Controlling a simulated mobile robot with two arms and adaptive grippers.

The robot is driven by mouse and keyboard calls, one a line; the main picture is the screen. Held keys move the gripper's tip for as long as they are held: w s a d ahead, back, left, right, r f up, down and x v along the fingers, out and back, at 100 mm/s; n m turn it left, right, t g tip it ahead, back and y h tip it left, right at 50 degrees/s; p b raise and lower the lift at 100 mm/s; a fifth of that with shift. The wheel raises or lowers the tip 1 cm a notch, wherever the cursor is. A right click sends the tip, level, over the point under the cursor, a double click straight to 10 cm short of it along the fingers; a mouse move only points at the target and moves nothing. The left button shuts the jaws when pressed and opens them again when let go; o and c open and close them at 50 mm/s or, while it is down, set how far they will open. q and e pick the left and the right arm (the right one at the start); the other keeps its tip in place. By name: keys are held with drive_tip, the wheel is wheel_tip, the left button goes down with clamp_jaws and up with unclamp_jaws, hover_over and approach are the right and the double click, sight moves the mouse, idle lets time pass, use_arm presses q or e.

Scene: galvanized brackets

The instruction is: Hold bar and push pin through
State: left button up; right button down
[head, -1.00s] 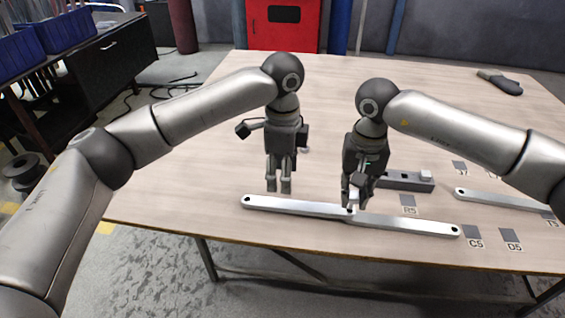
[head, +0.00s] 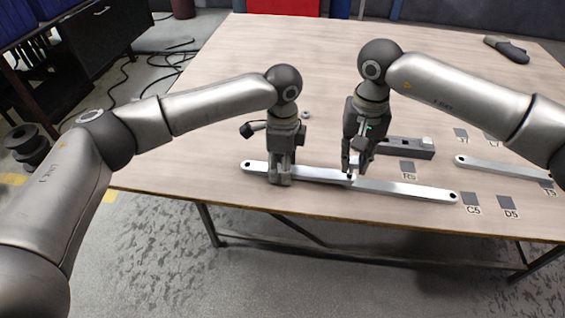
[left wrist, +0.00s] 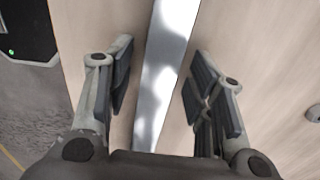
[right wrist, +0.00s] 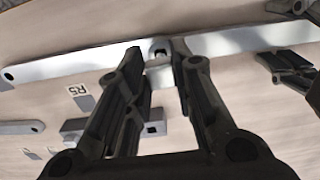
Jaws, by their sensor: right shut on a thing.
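Two flat silvery bars meet end to end on the table: the left bar (head: 318,174) and the right bar (head: 405,189). My left gripper (head: 281,181) is low over the left bar. In the left wrist view its open fingers (left wrist: 157,80) stand on both sides of the bar (left wrist: 165,65), with a gap at each side. My right gripper (head: 354,172) is at the joint of the two bars. In the right wrist view its fingertips (right wrist: 158,56) are shut on a small pin (right wrist: 159,46) at the joint. How deep the pin sits is hidden.
A dark grey block (head: 400,147) lies behind the right bar. Another bar (head: 505,168) lies further right. Dark label squares (head: 470,199) lie near the front edge. A small ring (head: 306,114) and a dark-handled tool (head: 507,49) lie further back. The back left of the table is clear.

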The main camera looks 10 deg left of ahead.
use_arm(q)
clamp_jaws()
idle(0.7)
use_arm(e)
drive_tip(key=shift+f, duration=1.65)
idle(1.1)
drive_tip(key=c, duration=1.2)
unclamp_jaws()
drive_tip(key=shift+o, duration=0.2)
drive_tip(key=shift+r, duration=3)
